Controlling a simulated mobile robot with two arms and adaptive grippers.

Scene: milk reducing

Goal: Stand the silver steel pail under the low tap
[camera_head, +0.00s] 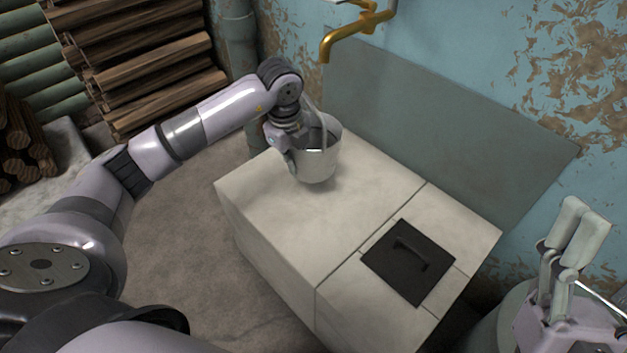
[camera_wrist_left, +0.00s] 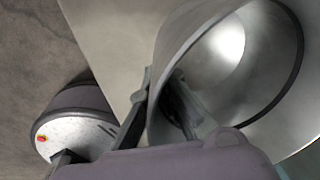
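The silver steel pail (camera_head: 319,163) is at the back left of the pale counter, below and slightly left of the brass tap (camera_head: 343,39). It looks nearly upright. Whether its base touches the counter is unclear. My left gripper (camera_head: 289,158) is at the pail's left side. In the left wrist view, the pail's open mouth (camera_wrist_left: 245,60) fills the upper right, and my left gripper's fingers (camera_wrist_left: 155,112) straddle its wall, one inside and one outside, closed on it. My right gripper (camera_head: 574,235) is empty at the lower right, its fingers seen close together at an angle.
The counter top (camera_head: 345,215) is clear in front of the pail. A black hatch with a handle (camera_head: 409,262) lies on its right part. A grey splash panel (camera_head: 430,130) stands behind. Stacked firewood (camera_head: 150,65) is at the upper left.

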